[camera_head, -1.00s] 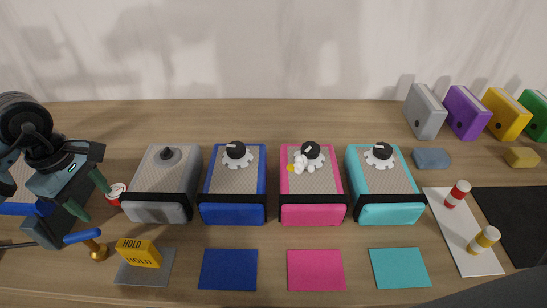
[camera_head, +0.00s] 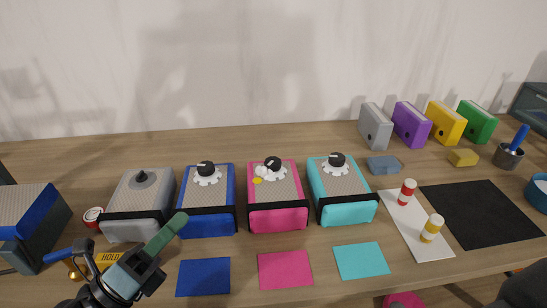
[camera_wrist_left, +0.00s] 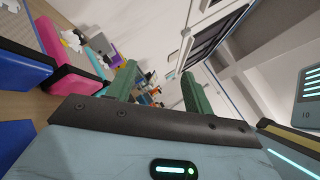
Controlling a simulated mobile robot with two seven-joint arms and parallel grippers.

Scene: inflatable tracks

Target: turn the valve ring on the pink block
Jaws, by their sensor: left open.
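The pink block (camera_head: 278,217) stands third in a row of soft blocks in the head view. On its tan mesh top sits a black knob (camera_head: 273,163) with a white valve ring (camera_head: 263,172) around its base and a yellow spot (camera_head: 257,181) at the ring's near left. My left gripper (camera_head: 158,246) is low at the front left, in front of the grey and blue blocks, apart from the pink block. It is open and empty, its two green fingers apart in the left wrist view (camera_wrist_left: 159,82). That view shows the pink block (camera_wrist_left: 72,82) at the left. My right gripper is not in view.
Grey (camera_head: 136,228), blue (camera_head: 207,223) and teal (camera_head: 345,212) blocks flank the pink one. Flat mats, including a pink one (camera_head: 285,270), lie in front. A yellow HOLD block (camera_head: 109,259) is partly behind my gripper. A white board (camera_head: 415,232) with two bottles lies right.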

